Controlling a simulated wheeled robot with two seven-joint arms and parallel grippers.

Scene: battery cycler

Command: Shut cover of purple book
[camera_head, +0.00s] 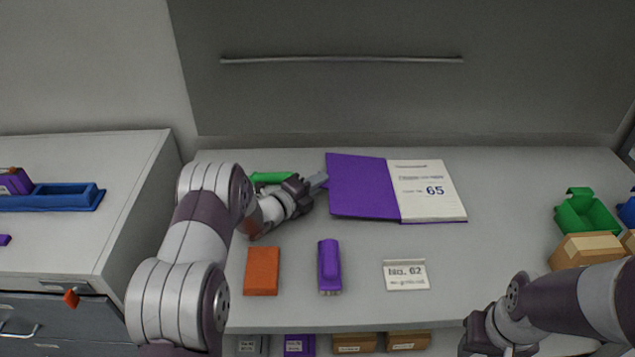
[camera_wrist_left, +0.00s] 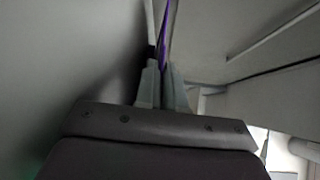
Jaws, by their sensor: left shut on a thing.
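The purple book lies open on the table, its purple cover (camera_head: 362,187) spread to the left and its white page (camera_head: 428,190), marked 65, to the right. My left gripper (camera_head: 320,180) is at the cover's left edge. In the left wrist view, the cover shows as a thin purple strip (camera_wrist_left: 165,35) between the shut fingers (camera_wrist_left: 161,82). My right gripper (camera_head: 478,340) is at the lower right, away from the book; its fingers are not clear.
An orange block (camera_head: 262,271), a purple device (camera_head: 329,266) and a No. 62 card (camera_head: 405,274) lie in front of the book. A green object (camera_head: 270,177) is partly behind my left arm. A green bin (camera_head: 586,215) and tan boxes (camera_head: 585,251) stand at the right.

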